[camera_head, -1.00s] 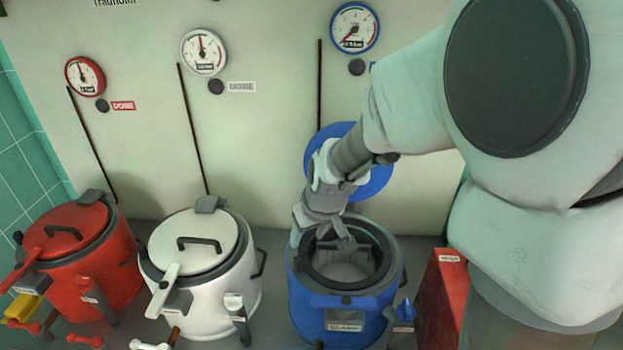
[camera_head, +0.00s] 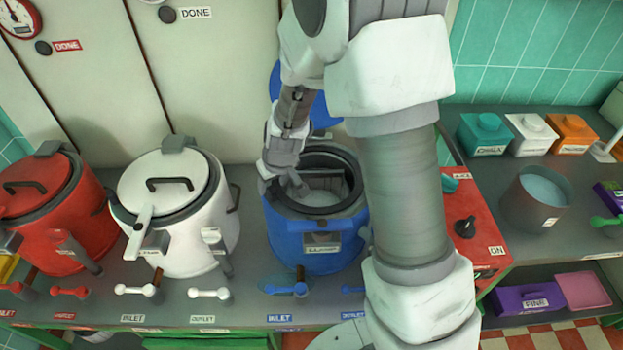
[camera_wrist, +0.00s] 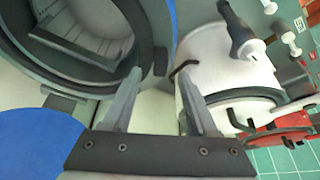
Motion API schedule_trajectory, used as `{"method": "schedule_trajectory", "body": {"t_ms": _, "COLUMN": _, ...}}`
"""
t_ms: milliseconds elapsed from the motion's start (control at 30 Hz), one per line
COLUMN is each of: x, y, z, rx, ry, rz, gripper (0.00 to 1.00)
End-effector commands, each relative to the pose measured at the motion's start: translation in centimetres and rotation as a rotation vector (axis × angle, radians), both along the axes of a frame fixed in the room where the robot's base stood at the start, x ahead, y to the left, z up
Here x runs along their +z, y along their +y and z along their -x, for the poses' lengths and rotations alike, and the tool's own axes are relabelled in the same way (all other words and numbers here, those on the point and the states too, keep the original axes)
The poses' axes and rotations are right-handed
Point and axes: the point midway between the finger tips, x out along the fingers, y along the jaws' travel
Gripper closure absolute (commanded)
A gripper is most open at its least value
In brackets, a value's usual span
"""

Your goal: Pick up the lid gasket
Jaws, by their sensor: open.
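The blue kettle (camera_head: 320,240) stands open, its blue lid (camera_head: 275,82) raised behind it. A dark ring, apparently the lid gasket (camera_head: 318,210), lines its mouth; the ring also shows in the wrist view (camera_wrist: 148,32). I cannot tell whether it is seated or loose. My gripper (camera_head: 297,186) is at the left side of the kettle's mouth. In the wrist view my gripper (camera_wrist: 157,78) is open, with nothing visible between its fingers, and the kettle's rim lies just beyond the left finger. Contact cannot be told.
A closed white kettle (camera_head: 165,225) stands close on the left, with a red kettle (camera_head: 40,215) beyond it. A red control box (camera_head: 470,225) and a grey pot (camera_head: 535,205) stand to the right. Valve handles line the front edge.

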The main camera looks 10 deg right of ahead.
Motion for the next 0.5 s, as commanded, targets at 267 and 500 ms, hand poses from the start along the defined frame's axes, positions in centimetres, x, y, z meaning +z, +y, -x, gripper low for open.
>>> {"method": "schedule_trajectory", "body": {"t_ms": 267, "x": -2.0, "y": 0.3, "z": -0.8, "rx": 0.001, "ry": 0.0, "rz": -0.001, "gripper": 0.41}}
{"method": "schedule_trajectory", "body": {"t_ms": 500, "x": -1.9, "y": 0.3, "z": -0.8, "rx": 0.001, "ry": -0.001, "rz": -0.001, "gripper": 0.48}}
